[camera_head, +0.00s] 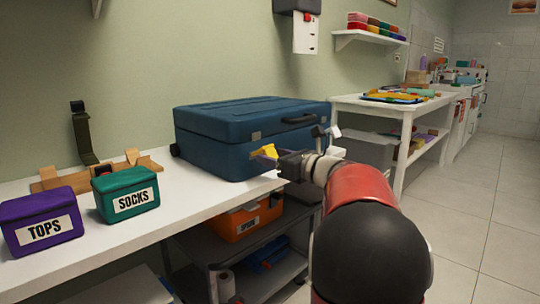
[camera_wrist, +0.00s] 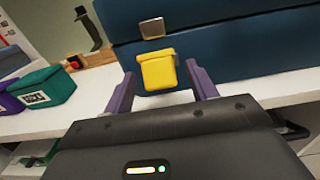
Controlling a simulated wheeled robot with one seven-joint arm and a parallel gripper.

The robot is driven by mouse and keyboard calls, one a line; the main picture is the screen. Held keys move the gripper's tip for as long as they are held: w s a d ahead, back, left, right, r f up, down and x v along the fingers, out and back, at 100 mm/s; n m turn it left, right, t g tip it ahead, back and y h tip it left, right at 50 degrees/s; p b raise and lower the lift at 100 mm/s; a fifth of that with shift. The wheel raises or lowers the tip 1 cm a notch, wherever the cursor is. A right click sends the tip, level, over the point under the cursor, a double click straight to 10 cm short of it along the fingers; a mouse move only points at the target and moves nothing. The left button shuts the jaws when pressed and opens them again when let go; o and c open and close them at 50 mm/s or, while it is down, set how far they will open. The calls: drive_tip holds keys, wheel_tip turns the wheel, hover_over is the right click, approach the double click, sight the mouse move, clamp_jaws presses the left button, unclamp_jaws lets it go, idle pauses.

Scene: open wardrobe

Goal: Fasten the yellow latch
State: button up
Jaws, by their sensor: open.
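A blue suitcase (camera_head: 245,135) lies closed on the white table, and its front fills the upper right of the wrist view (camera_wrist: 240,50). The yellow latch (camera_head: 268,151) is on its front side. In the wrist view the yellow latch (camera_wrist: 158,70) hangs below a metal catch plate (camera_wrist: 152,28), with a gap of blue between them. My gripper (camera_head: 275,158) is at the latch. In the wrist view my gripper's purple fingers (camera_wrist: 163,82) are open, one on each side of the latch. I cannot tell whether they touch it.
A green SOCKS box (camera_head: 126,191) and a purple TOPS box (camera_head: 42,221) stand left on the white table (camera_head: 185,198). A wooden rack (camera_head: 98,173) with a dark strap is behind them. An orange case (camera_head: 243,219) sits on the shelf below. Open floor lies right.

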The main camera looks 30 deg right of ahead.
sight(264, 138)
drive_tip(key=shift+x, duration=0.8)
drive_tip(key=c, duration=0.9)
drive_tip(key=shift+o, duration=0.2)
drive_tip(key=r+g+p, duration=0.1)
drive_tip(key=p, duration=0.4)
drive_tip(key=shift+w+r+g+h, duration=0.1)
drive_tip(key=shift+r+g+h, duration=0.2)
drive_tip(key=shift+r+g, duration=0.1)
drive_tip(key=r+g+p, duration=0.1)
drive_tip(key=g+p, duration=0.1)
drive_tip(key=p, duration=0.4)
drive_tip(key=shift+w+a+r+h, duration=0.15)
drive_tip(key=shift+w+r+h, duration=0.1)
drive_tip(key=shift+h, duration=0.15)
drive_tip(key=g+p, duration=0.1)
drive_tip(key=p, duration=0.1)
drive_tip(key=g+h+p, duration=0.1)
drive_tip(key=shift+w+a+g+p, duration=0.1)
drive_tip(key=shift+w+g+p, duration=0.2)
drive_tip(key=shift+p, duration=0.05)
drive_tip(key=shift+w+a+r+g+h, duration=0.15)
drive_tip(key=shift+w+g+h, duration=0.1)
drive_tip(key=shift+g, duration=0.4)
drive_tip(key=shift+w+d+r+g+h, duration=0.15)
drive_tip(key=shift+g+h, duration=0.15)
drive_tip(key=shift+g, duration=0.4)
drive_tip(key=shift+w+a+r+g+h, duration=0.1)
drive_tip(key=shift+w+a+g+h, duration=0.15)
drive_tip(key=shift+g, duration=0.4)
